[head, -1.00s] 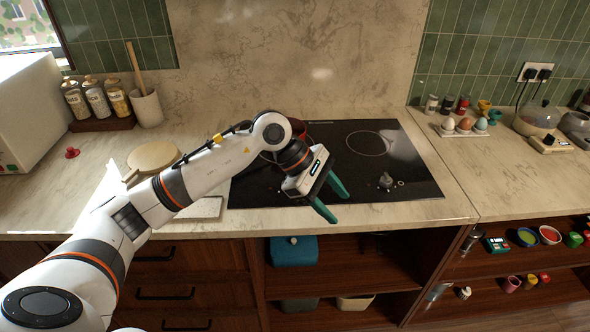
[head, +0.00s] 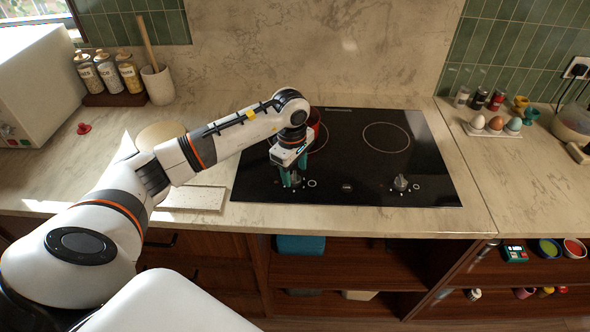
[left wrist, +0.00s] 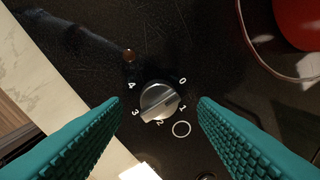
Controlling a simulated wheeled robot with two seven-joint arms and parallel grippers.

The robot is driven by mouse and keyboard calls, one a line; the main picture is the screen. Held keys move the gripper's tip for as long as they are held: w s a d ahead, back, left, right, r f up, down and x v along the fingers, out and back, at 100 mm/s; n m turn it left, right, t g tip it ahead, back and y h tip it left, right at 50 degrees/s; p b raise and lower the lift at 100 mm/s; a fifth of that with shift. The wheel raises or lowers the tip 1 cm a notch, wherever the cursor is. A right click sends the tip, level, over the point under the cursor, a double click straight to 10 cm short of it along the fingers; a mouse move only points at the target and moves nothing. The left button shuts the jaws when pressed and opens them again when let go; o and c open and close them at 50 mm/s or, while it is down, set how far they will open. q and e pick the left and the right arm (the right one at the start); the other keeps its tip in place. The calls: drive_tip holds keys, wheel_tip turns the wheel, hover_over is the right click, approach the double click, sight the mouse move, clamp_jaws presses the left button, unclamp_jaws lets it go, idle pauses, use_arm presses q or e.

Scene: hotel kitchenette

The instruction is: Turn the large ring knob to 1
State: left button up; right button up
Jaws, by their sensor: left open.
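The left knob (left wrist: 160,100) is a silver round knob on the black cooktop, with the marks 0 to 4 around it and a large printed ring beside it. Its raised bar slants from lower left, near 3, to upper right, between 0 and 1; I cannot tell which end is the pointer. My left gripper (head: 293,178) is open above this knob in the head view and partly hides it. In the left wrist view its teal fingers stand on either side of the knob, apart from it. A second knob (head: 401,183) with a smaller ring sits to the right.
A red pot (left wrist: 298,22) stands on the cooktop (head: 345,170) behind the knob, partly hidden by my arm in the head view. A pale tile (head: 192,198) lies left of the cooktop. An egg tray (head: 493,130) is at the right. The cooktop's right half is clear.

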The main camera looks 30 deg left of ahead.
use_arm(q)
drive_tip(key=shift+f, duration=1.05)
drive_tip(key=c, duration=0.9)
use_arm(e)
drive_tip(key=shift+w+r, duration=0.3)
use_arm(q)
drive_tip(key=shift+c, duration=0.2)
use_arm(e)
drive_tip(key=shift+f, duration=0.1)
